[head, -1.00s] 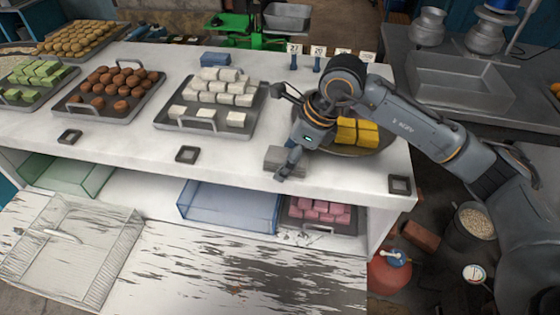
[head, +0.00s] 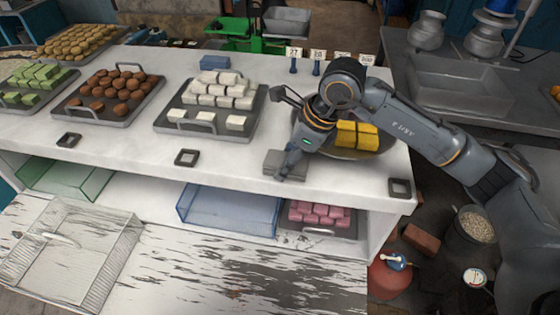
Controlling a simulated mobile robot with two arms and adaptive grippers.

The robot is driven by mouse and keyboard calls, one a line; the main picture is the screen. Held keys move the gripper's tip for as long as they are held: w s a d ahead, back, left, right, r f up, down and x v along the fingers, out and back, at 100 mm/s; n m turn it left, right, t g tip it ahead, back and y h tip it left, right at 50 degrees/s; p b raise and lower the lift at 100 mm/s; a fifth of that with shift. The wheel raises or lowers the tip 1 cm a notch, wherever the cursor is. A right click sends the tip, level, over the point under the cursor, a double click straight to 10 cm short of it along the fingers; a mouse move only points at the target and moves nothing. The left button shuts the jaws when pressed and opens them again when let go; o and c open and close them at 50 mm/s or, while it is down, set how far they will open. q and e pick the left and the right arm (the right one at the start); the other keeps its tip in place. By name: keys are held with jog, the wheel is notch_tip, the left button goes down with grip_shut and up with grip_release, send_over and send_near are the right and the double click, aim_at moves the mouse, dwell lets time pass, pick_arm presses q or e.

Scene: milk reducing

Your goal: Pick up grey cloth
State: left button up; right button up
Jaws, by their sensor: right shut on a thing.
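The grey cloth (head: 271,162) is a small folded block on the white counter near its front edge, below the tray of white sweets. My right gripper (head: 287,172) reaches down from the right and is shut on the cloth at its right side. The fingers cover part of the cloth, and I cannot tell whether it is clear of the counter. My left gripper does not show.
A round pan (head: 372,153) with yellow blocks stands right behind my right gripper. A tray of white sweets (head: 205,127) lies to the left, with a blue folded cloth (head: 215,62) behind it. Black square frames (head: 187,158) lie along the counter's front edge.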

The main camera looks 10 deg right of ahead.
aim_at(280, 158)
jog(key=shift+r+p, duration=0.4)
jog(key=shift+p, duration=0.35)
notch_tip(280, 158, up, 3)
jog(key=shift+w+f+b, duration=0.1)
jog(key=shift+f+b, duration=0.05)
jog(key=shift+b, duration=0.8)
jog(key=s+r+b, duration=0.6)
jog(key=s+r, duration=0.4)
jog(key=s, duration=0.4)
jog(key=shift+d, duration=0.15)
jog(key=shift+s, duration=0.1)
